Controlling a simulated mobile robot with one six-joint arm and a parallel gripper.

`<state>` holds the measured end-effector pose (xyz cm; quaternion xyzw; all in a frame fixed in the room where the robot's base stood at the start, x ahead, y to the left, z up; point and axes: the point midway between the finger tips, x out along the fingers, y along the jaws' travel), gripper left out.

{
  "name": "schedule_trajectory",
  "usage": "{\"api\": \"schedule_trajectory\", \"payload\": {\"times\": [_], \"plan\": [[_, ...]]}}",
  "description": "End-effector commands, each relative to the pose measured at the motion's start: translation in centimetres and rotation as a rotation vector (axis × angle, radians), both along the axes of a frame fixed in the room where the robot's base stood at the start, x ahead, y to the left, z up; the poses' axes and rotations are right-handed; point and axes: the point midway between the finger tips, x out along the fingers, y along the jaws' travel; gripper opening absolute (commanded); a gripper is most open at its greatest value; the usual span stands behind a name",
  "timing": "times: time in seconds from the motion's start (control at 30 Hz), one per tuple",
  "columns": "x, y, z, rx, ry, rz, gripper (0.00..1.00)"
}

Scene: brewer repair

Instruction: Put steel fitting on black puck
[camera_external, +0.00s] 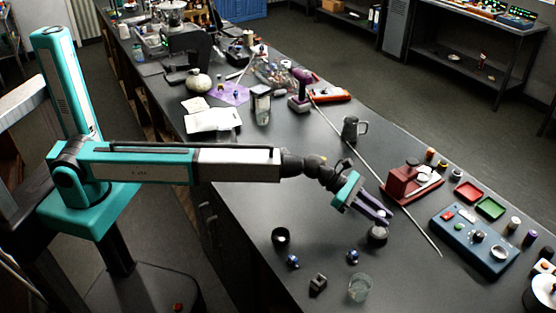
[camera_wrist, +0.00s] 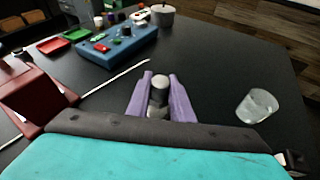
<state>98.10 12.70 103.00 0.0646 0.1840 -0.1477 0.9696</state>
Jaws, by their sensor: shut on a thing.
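My gripper (camera_external: 382,218) reaches down over the right part of the dark bench, its purple fingers closed on a small grey metal piece, apparently the steel fitting. In the wrist view the steel fitting (camera_wrist: 160,83) stands between the fingertips of my gripper (camera_wrist: 159,92), with a light round top and a darker band below. In the external view a dark, round, low piece (camera_external: 377,236) shows right under the fingertips; it may be the black puck, or part of the fitting. I cannot tell whether fitting and puck touch, as the fingers hide the contact.
A clear glass (camera_external: 360,288) stands close by, also in the wrist view (camera_wrist: 257,106). A black cup-like piece (camera_external: 280,237), small blue parts (camera_external: 352,257) and a dark block (camera_external: 318,284) lie nearby. A thin rod (camera_external: 395,205), red device (camera_external: 410,184) and blue panel (camera_external: 475,240) lie beyond.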

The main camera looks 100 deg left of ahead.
Motion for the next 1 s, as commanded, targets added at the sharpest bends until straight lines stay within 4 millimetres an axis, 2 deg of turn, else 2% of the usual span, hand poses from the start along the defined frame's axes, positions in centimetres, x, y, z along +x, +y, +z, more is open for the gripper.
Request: {"api": "schedule_trajectory", "payload": {"times": [0.17,0.53,1.0], "plan": [[1.1,0.1,0.0,0.0,0.0,0.0,0.0],[0.8,0.1,-3.3,-0.002,0.001,0.001,0.0],[0.8,0.1,-3.9,0.0,0.0,0.0,0.0]]}}
